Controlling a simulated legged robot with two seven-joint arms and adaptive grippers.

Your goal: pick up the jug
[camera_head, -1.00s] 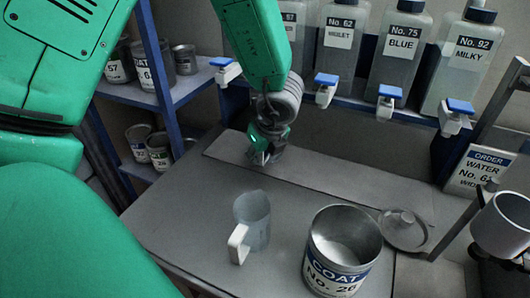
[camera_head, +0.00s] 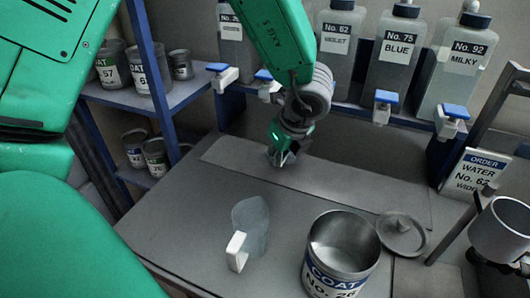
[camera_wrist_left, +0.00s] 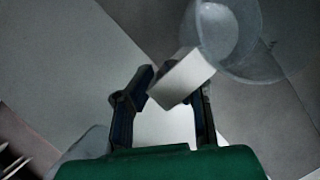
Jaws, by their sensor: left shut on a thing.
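The jug (camera_head: 254,230) is grey and see-through with a white handle. In the head view it shows over the grey table, its handle toward the lower left. My left gripper (camera_head: 283,156) shows above and behind it there, small, and its contact with the jug cannot be made out. In the left wrist view the jug (camera_wrist_left: 240,40) is at the upper right. Its white handle lies between the fingers of my left gripper (camera_wrist_left: 175,85), which is shut on it. The handle hides part of one finger. My right gripper is not in view.
A large can (camera_head: 340,265) labelled COAT stands right of the jug, with a round grey lid (camera_head: 402,236) beside it. Bottles with taps (camera_head: 397,55) line the back. A shelf with cans (camera_head: 150,100) is at left. An order sign (camera_head: 474,172) stands at right.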

